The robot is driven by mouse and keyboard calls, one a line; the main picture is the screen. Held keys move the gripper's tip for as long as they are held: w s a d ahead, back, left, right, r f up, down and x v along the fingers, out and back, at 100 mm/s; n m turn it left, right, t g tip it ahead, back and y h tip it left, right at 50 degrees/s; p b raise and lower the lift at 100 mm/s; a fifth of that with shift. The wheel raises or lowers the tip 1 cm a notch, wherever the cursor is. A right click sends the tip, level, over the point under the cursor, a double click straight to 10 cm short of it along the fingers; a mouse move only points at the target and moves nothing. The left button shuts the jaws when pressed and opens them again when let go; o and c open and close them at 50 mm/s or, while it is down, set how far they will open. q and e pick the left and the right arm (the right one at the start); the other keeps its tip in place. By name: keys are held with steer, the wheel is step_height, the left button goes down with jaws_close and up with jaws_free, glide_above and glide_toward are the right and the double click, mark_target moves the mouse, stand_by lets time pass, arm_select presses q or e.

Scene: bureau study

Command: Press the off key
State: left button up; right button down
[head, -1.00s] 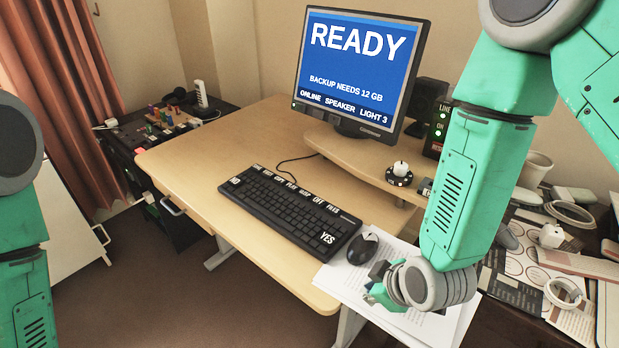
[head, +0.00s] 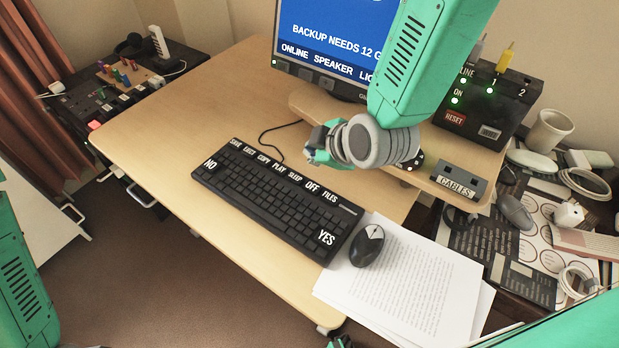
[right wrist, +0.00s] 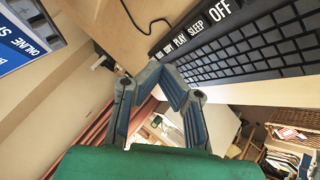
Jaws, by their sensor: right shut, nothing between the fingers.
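The black keyboard (head: 275,205) lies on the wooden desk, with a row of white-lettered keys along its far edge. The OFF key (head: 312,187) is in that row, between SLEEP and FILES. It also shows at the top of the right wrist view (right wrist: 220,9). My right gripper (head: 313,152) is shut and empty. In the head view it appears just beyond the keyboard's far edge, above the desk and apart from the OFF key. In the right wrist view its fingertips (right wrist: 157,72) come together near the keyboard's edge. My left arm shows at the lower left; its gripper is not clearly seen.
A mouse (head: 367,246) and papers (head: 410,285) lie right of the keyboard. The monitor (head: 330,45) and its wooden stand (head: 450,172) are behind. A black box with a RESET key (head: 454,117) stands at right. The desk left of the keyboard is clear.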

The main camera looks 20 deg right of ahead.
mark_target(308, 182)
steer(key=shift+f, duration=0.15)
step_height(308, 182, down, 8)
steer(key=b, duration=0.7)
steer(key=shift+r, duration=0.25)
steer(key=shift+f+b, duration=0.3)
steer(key=shift+f, duration=0.25)
steer(key=shift+f, duration=0.15)
stand_by(0.4)
steer(key=shift+f, duration=0.2)
steer(key=shift+s+f+b, duration=0.1)
steer(key=shift+f+b, duration=0.2)
steer(key=shift+f, duration=0.15)
stand_by(0.7)
steer(key=shift+r, duration=0.15)
steer(key=shift+r+p, duration=0.75)
steer(key=shift+p, duration=0.15)
